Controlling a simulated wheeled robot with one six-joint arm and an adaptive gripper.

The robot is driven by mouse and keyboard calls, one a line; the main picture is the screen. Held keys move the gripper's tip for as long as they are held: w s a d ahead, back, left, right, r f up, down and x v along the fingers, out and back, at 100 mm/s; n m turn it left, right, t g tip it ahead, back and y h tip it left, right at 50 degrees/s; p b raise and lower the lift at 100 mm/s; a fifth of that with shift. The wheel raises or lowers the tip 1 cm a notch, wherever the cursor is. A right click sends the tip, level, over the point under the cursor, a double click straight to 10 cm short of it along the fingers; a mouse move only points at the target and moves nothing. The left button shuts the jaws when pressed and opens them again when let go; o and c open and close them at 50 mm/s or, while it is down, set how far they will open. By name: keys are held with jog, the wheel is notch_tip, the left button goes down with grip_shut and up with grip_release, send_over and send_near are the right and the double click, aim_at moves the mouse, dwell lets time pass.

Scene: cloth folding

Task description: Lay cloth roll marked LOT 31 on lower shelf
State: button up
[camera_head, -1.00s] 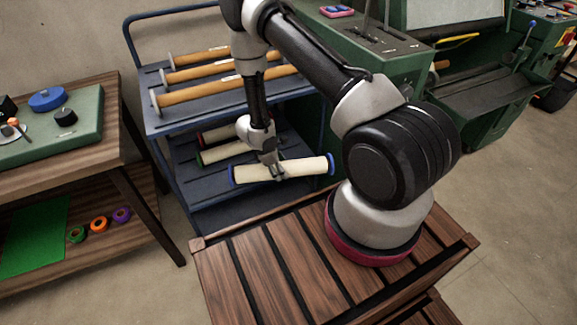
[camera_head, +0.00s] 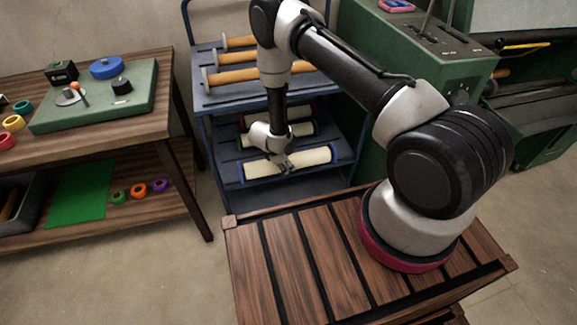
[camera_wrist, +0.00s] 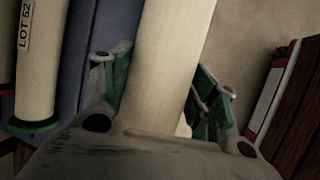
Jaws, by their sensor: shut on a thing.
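My gripper (camera_head: 286,168) is shut around the middle of a cream cloth roll (camera_head: 315,155) with blue end caps. In the wrist view the roll (camera_wrist: 168,60) passes between the two fingers (camera_wrist: 160,85); no label shows on its visible side, so I cannot read its lot. In the head view it appears over the front part of the blue cart's lower shelf (camera_head: 300,188); I cannot tell whether it touches. Behind it lie a green-capped roll (camera_head: 302,131), and a red-capped roll (camera_head: 285,112). The wrist view shows a green-capped roll marked LOT 52 (camera_wrist: 35,80).
The cart's upper shelf (camera_head: 215,98) holds orange-brown rolls (camera_head: 235,77). A wooden bench (camera_head: 130,143) with a green mat and coloured rings stands left. A green machine (camera_head: 420,45) stands right of the cart. My slatted wooden base is in front.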

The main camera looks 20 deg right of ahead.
jog(key=w+f, duration=0.1)
jog(key=w, duration=0.3)
jog(key=w+f, duration=0.1)
jog(key=w, duration=0.3)
jog(key=w+f, duration=0.1)
jog(key=w, duration=0.3)
jog(key=shift+f, duration=1.5)
jog(key=shift+f, duration=0.55)
jog(key=o, duration=1.5)
jog(key=v, duration=0.7)
jog(key=shift+r, duration=0.2)
jog(key=shift+s+a, duration=0.15)
